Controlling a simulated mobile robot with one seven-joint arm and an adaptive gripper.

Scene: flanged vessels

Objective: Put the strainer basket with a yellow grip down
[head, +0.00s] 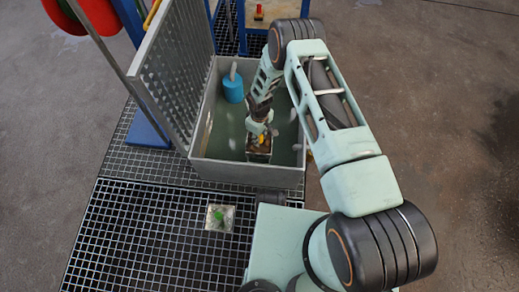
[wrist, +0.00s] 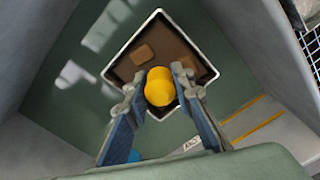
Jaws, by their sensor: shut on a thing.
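The strainer basket (head: 257,156) is a small square box with a pale rim and a yellow grip (head: 262,138). It is inside the grey open tank (head: 245,171), towards the near right. In the wrist view the basket (wrist: 205,71) has a dark brown inside with lighter brown lumps, and the round yellow grip (wrist: 159,86) stands at its middle. My gripper (wrist: 160,92) is shut on the yellow grip from both sides. In the head view my gripper (head: 259,130) is above the basket. I cannot tell whether the basket touches the tank floor.
A blue cylinder (head: 233,89) stands in the tank's far left. A tall perforated panel (head: 172,85) rises along its left side. A square piece with a green grip (head: 219,217) lies on the grating (head: 150,235) in front. A red-gripped piece (head: 259,12) is behind.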

